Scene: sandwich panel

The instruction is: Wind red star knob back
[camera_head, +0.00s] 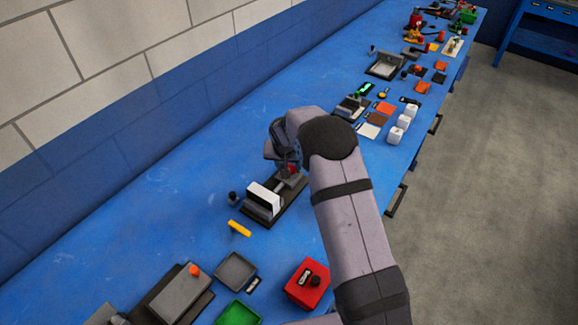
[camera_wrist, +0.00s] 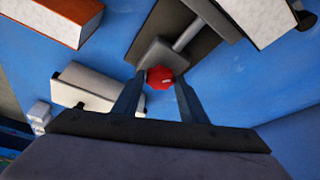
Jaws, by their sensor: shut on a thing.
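The red star knob (camera_wrist: 159,77) sits at the end of a grey block and metal screw on a dark base, seen in the wrist view. A small part of the red knob (camera_head: 292,168) also shows in the head view, just under my gripper. My gripper (camera_wrist: 160,80) is shut on the red star knob, with one dark finger on each side of it. In the head view my gripper (camera_head: 285,155) is over the right end of the clamp fixture (camera_head: 288,208). White and black blocks (camera_head: 263,196) stand at the fixture's other end.
A yellow bar (camera_head: 239,229) lies in front of the fixture, and a small dark knob (camera_head: 233,198) stands to its left. A grey tray (camera_head: 236,270), a green tray (camera_head: 240,313) and a red box (camera_head: 308,284) are nearer.

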